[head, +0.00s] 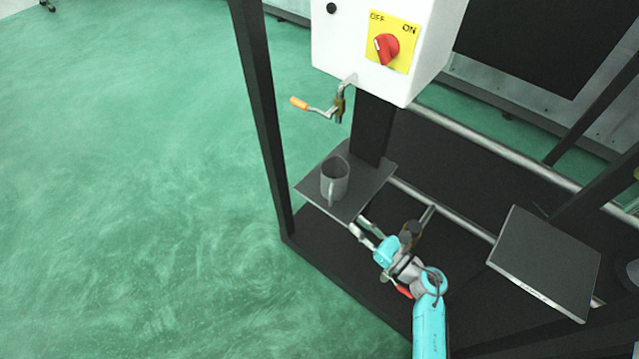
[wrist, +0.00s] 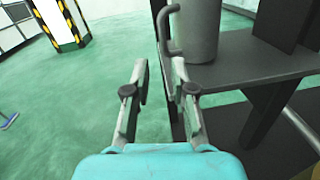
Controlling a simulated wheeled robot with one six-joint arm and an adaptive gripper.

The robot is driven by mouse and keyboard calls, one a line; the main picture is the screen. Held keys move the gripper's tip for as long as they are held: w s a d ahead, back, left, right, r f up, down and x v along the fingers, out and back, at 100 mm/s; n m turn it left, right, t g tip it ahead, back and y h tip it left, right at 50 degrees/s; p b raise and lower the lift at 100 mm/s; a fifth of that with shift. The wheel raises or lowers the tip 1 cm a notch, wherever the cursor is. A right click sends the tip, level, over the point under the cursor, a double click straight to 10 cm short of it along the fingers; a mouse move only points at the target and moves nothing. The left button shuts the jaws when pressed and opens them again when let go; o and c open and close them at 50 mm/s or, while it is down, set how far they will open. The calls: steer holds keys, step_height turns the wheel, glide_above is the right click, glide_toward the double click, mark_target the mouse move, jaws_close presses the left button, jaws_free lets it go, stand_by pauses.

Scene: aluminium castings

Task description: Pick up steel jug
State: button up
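The steel jug (head: 335,180) is a grey cylinder standing upright on a small dark shelf (head: 368,196) under a white box with a tap. Its handle faces the near side. In the wrist view the jug (wrist: 199,30) is at the top, cut off by the frame edge, with its handle (wrist: 167,30) on the left. My gripper (head: 358,228) is just in front of the shelf's near edge, apart from the jug. In the wrist view my gripper (wrist: 157,75) is open and empty, its fingers spread below and left of the jug.
The white box (head: 385,45) carries a red switch (head: 387,49) on a yellow plate. A dark frame post (head: 262,110) stands left of the shelf. A second dark plate (head: 548,258) is at right. Green floor lies open at left.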

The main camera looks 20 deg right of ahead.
mark_target(330, 204)
steer(key=shift+n+g, duration=0.3)
steer(key=shift+n, duration=0.5)
steer(key=x, duration=0.4)
steer(key=d+x, duration=0.1)
steer(key=x, duration=0.1)
steer(key=shift+w+a+f, duration=0.2)
steer(key=shift+w+a, duration=0.05)
steer(key=shift+w, duration=0.3)
steer(key=shift+r+x, duration=0.2)
steer(key=shift+x, duration=1.15)
steer(key=shift+r+x, duration=0.2)
steer(key=shift+x, duration=1.1)
steer(key=shift+s+a, duration=0.1)
steer(key=shift+a, duration=0.05)
jaws_close()
